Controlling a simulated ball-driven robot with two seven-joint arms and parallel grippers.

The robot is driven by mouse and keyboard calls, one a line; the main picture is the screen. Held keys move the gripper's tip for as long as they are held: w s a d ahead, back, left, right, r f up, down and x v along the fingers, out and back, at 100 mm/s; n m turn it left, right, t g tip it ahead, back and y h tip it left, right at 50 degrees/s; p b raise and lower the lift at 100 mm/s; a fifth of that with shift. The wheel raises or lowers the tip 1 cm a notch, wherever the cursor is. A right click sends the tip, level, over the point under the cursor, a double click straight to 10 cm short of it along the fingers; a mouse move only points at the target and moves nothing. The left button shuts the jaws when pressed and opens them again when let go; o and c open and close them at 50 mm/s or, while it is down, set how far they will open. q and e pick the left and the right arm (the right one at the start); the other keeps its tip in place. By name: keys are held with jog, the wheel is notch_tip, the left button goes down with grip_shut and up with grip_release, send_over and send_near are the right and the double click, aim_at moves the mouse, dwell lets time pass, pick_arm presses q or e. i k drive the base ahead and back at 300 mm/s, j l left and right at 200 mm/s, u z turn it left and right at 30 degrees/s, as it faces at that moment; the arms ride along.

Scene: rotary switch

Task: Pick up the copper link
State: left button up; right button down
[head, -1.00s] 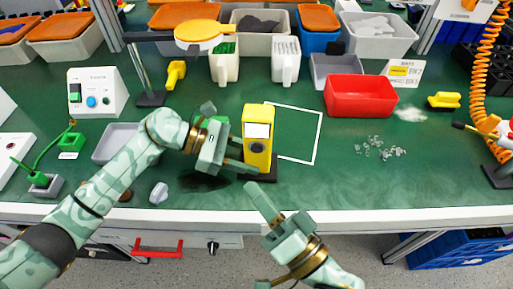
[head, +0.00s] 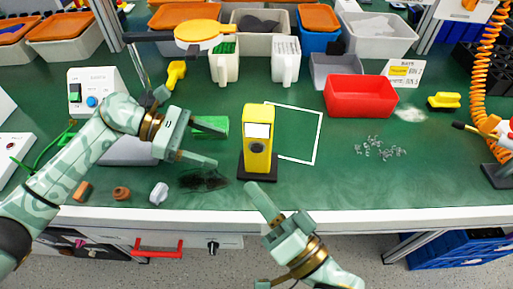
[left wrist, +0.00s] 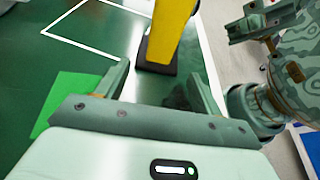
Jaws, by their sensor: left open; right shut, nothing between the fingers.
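A small copper-brown bar (head: 82,191), which looks like the copper link, lies on the green bench near its front edge, at the left. My left arm passes just above it in the head view. My left gripper (head: 219,148) is open and empty over the bench, to the right of the bar and left of the yellow rotary switch unit (head: 257,148). The left wrist view shows its spread fingers (left wrist: 163,88) with the unit's yellow body (left wrist: 168,30) beyond. My right gripper (head: 252,188) is shut and empty at the front edge.
A round brown part (head: 121,193) and a pale knob (head: 159,193) lie right of the bar. A grey tray (head: 125,152) is partly behind my left arm.

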aim_at(77, 197)
jog(key=u, duration=1.4)
